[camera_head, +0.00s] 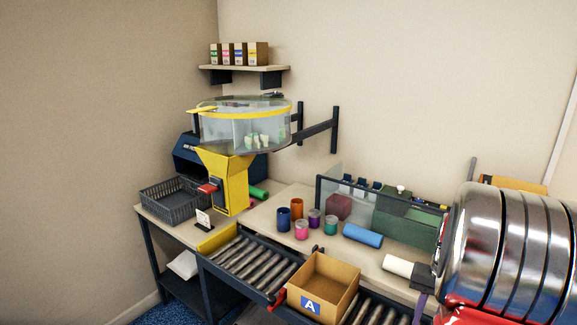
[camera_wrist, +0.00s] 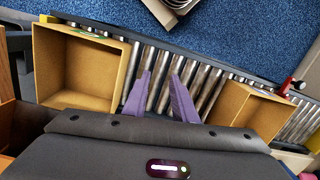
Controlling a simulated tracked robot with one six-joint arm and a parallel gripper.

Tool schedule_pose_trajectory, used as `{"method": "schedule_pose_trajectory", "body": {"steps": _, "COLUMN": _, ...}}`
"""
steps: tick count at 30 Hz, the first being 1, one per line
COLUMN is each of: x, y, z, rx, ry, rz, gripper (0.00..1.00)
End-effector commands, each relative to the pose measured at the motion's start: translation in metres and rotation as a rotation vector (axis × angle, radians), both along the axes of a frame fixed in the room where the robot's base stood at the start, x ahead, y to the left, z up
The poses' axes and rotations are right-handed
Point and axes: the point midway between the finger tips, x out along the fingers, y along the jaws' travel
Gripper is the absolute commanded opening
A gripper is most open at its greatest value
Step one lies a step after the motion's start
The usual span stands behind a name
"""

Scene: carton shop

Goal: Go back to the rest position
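My gripper (camera_wrist: 160,95) shows in the wrist view with two purple fingers spread apart. Only conveyor rollers show between them, so it is open and empty. In the head view a dark part of my gripper and a purple finger (camera_head: 419,308) show at the lower right, beside the conveyor, partly hidden by my shiny arm. An open empty carton with a blue A label (camera_head: 311,304) sits on the roller conveyor (camera_head: 250,262). In the wrist view one open carton (camera_wrist: 78,68) lies left of the fingers and another (camera_wrist: 248,108) lies right of them.
A worktable (camera_head: 268,214) holds several coloured cups, a blue cylinder (camera_head: 362,235) and a white cylinder (camera_head: 398,266). A yellow hopper machine (camera_head: 228,185) and a grey basket (camera_head: 174,203) stand left. A wall shelf (camera_head: 245,68) carries small boxes. Blue floor (camera_wrist: 235,35) shows beyond the conveyor.

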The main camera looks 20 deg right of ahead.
Motion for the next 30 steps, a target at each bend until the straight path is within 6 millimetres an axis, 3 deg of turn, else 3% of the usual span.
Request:
{"method": "schedule_pose_trajectory", "body": {"steps": 6, "x": 0.033, "y": 0.059, "z": 0.039, "rx": -0.066, "ry": -0.045, "rz": 0.133, "gripper": 0.25}}
{"method": "schedule_pose_trajectory", "body": {"steps": 15, "x": 0.057, "y": 0.143, "z": 0.082, "rx": -0.142, "ry": -0.122, "rz": 0.306, "gripper": 0.25}}
{"method": "schedule_pose_trajectory", "body": {"steps": 23, "x": 0.059, "y": 0.214, "z": 0.110, "rx": -0.195, "ry": -0.200, "rz": 0.455, "gripper": 0.25}}
{"method": "schedule_pose_trajectory", "body": {"steps": 30, "x": 0.049, "y": 0.275, "z": 0.128, "rx": -0.236, "ry": -0.283, "rz": 0.587, "gripper": 0.25}}
